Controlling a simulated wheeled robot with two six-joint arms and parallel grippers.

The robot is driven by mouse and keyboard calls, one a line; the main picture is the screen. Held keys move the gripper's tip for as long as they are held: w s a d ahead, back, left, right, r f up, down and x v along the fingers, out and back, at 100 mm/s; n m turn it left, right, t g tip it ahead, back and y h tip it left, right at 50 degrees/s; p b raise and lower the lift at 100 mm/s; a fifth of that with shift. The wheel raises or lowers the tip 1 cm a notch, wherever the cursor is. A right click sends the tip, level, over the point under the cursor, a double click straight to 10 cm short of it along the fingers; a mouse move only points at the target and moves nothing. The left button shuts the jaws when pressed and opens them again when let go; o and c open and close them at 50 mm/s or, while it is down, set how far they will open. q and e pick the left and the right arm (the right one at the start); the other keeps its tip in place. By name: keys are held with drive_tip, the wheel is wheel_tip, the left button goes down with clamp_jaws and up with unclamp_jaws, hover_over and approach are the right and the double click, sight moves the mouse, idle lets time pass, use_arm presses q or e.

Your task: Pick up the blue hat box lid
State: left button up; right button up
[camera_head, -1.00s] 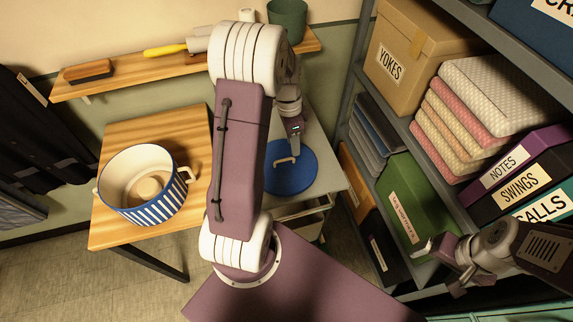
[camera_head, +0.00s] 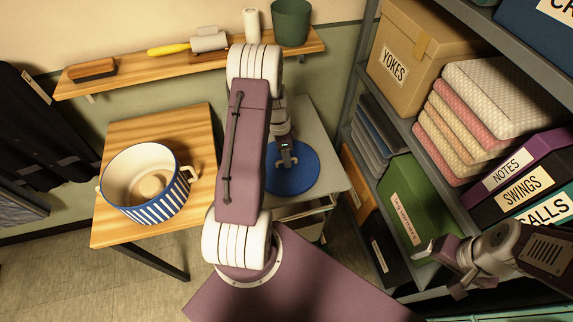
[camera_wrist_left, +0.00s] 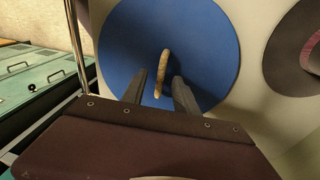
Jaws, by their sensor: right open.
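The blue hat box lid (camera_head: 299,176) is a round blue disc lying on a grey-topped stand behind my left arm. In the left wrist view the lid (camera_wrist_left: 212,45) fills the upper middle, with a tan handle (camera_wrist_left: 162,72) standing up from it. My left gripper (camera_head: 286,160) is over the lid. In the left wrist view its two dark fingers (camera_wrist_left: 167,88) are apart, one on each side of the handle, with gaps visible. My right gripper (camera_head: 440,255) is open beside the shelf at the lower right, away from the lid.
A blue-and-white striped pot (camera_head: 150,184) stands on the wooden table (camera_head: 118,225) at left. A shelf with boxes, folded cloths and binders (camera_head: 518,188) rises at right. A wall shelf (camera_head: 135,73) runs behind. A dark, hat-like round item (camera_wrist_left: 300,48) lies near the lid.

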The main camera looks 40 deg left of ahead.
use_arm(q)
drive_tip(key=shift+w+f, duration=0.1)
drive_tip(key=shift+f, duration=0.3)
drive_tip(key=shift+r, duration=0.1)
clamp_jaws()
idle(1.0)
